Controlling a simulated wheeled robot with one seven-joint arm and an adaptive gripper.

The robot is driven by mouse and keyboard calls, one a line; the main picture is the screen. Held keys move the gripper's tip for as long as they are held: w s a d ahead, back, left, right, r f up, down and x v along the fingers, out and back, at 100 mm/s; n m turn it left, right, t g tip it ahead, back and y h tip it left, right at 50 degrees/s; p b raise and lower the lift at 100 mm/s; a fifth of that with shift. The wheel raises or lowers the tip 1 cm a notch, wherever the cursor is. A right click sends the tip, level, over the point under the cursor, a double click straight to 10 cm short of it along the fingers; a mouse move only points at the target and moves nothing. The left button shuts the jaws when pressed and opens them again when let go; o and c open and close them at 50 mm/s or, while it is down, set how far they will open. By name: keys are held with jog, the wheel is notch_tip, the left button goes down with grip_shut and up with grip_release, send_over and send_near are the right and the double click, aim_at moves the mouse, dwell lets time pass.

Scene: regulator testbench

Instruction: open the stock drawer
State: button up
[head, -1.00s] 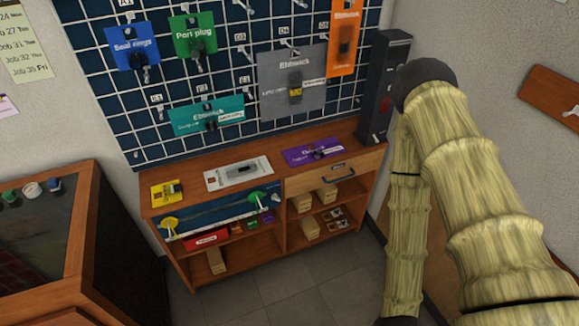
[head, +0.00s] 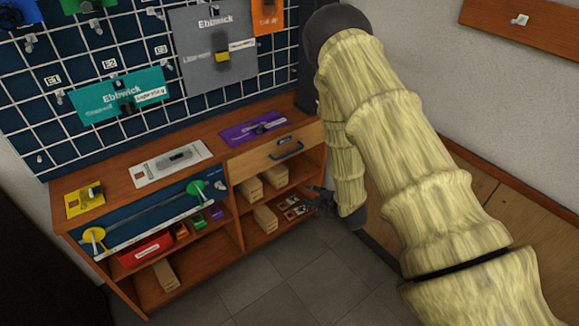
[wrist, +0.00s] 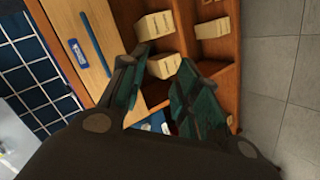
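The stock drawer (head: 275,153) appears to be the pale wooden front at the upper right of the bench, with a dark bar handle (head: 287,151) and a small blue label. It looks shut. In the wrist view the drawer front (wrist: 70,30) is at the upper left, with its blue handle (wrist: 92,42) and label (wrist: 78,52). My gripper (head: 318,200) is below and right of the drawer, beside the lower shelves, apart from the handle. In the wrist view my gripper (wrist: 163,62) has its two dark green fingers spread, with a small box seen beyond them.
Shelves under the drawer hold several pale boxes (head: 265,218). A blue panel (head: 140,218) with a rod and green and yellow knobs is at the left. A purple card (head: 252,130) lies on the bench top (head: 110,190). The grey floor (head: 330,275) in front is clear.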

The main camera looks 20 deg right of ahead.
aim_at(289, 153)
jog(key=w+r+n+t+y+b, duration=0.3)
jog(key=w+r+n+b, duration=0.3)
jog(key=w, duration=0.5)
jog(key=shift+n, duration=0.6)
jog(key=x, duration=1)
jog(key=shift+w+d+f+p, duration=0.3)
jog(key=shift+f+p, duration=0.1)
jog(key=shift+c, duration=0.2)
grip_shut()
